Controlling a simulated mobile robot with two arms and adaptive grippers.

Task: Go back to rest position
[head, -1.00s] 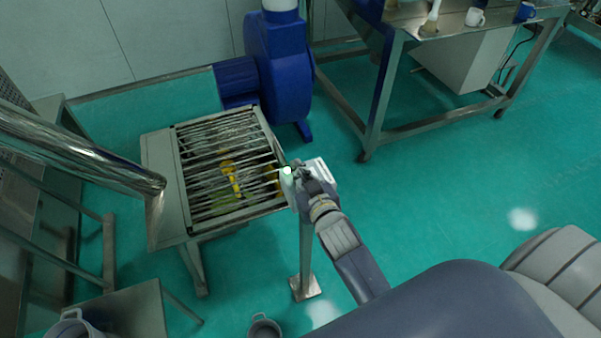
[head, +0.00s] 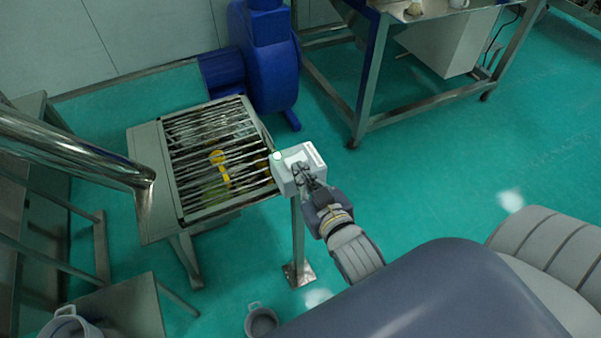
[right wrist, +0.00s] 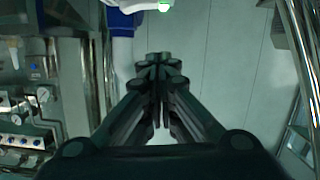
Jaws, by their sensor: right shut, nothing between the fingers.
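My right gripper (head: 304,178) is in front of the white control box (head: 284,181) at the right side of the sieve, with a pale green round button (head: 277,156) on the box's top. In the right wrist view the fingers of my right gripper (right wrist: 163,62) are closed together with nothing between them. The vibrating sieve (head: 147,150) has a metal grate, with a yellow object (head: 219,166) showing under its bars. From the head view I cannot tell whether the fingertips touch the box. My left gripper is not in view.
A blue blower machine (head: 265,60) stands behind the sieve. A metal table (head: 372,75) is at the back right. A shiny metal pipe (head: 70,150) reaches in from the left. Grey buckets (head: 262,322) are near the bottom. Green floor (head: 430,170) is clear on the right.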

